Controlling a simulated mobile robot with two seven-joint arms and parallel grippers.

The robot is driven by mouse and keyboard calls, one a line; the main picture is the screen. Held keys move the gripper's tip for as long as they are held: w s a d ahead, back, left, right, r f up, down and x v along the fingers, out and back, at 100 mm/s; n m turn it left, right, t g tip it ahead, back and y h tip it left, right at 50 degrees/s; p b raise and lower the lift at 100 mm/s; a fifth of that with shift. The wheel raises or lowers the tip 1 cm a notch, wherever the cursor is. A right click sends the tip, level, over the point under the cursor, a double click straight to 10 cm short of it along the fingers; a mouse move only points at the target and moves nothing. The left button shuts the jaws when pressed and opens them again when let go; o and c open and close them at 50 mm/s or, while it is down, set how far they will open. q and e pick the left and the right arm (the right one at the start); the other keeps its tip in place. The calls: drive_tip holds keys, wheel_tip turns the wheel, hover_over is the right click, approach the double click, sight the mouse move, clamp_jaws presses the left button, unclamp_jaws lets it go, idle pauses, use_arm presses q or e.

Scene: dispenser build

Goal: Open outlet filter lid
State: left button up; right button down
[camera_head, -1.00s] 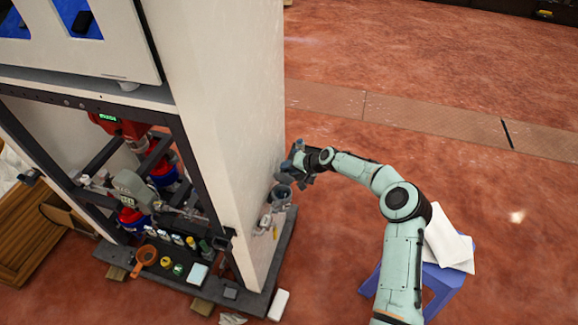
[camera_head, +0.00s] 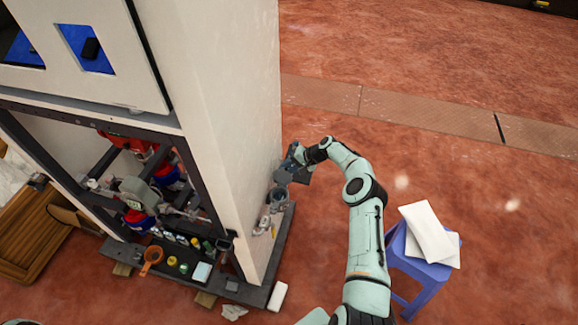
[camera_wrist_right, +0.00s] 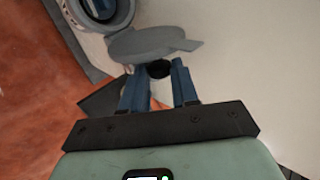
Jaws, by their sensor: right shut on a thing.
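The outlet filter lid (camera_wrist_right: 150,42) is a grey disc with a tab, seen beyond the fingertips in the right wrist view. The outlet filter housing (camera_wrist_right: 103,12) is a round grey cup with an open top and dark inside, at the upper left of that view. In the head view the housing (camera_head: 278,196) sits low on the white cabinet's right side. My right gripper (camera_wrist_right: 157,72) has blue fingers closed around a dark part by the lid; it also shows just above the housing in the head view (camera_head: 291,165). My left gripper is not in view.
The white cabinet (camera_head: 225,110) stands left of my right arm on a dark base (camera_head: 255,294). Small bottles and an orange scoop (camera_head: 151,258) stand at its front. A blue stool (camera_head: 425,270) with white sheets is at right. The floor beyond is clear.

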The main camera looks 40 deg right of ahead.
drive_tip(key=shift+r, duration=0.1)
drive_tip(key=c, duration=0.9)
unclamp_jaws()
use_arm(q)
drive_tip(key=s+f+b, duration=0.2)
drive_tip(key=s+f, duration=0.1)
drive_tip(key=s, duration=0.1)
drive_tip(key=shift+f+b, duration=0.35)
drive_tip(key=shift+b, duration=0.05)
use_arm(e)
drive_tip(key=v, duration=1.3)
drive_tip(key=shift+s+r, duration=0.1)
drive_tip(key=shift+r, duration=0.05)
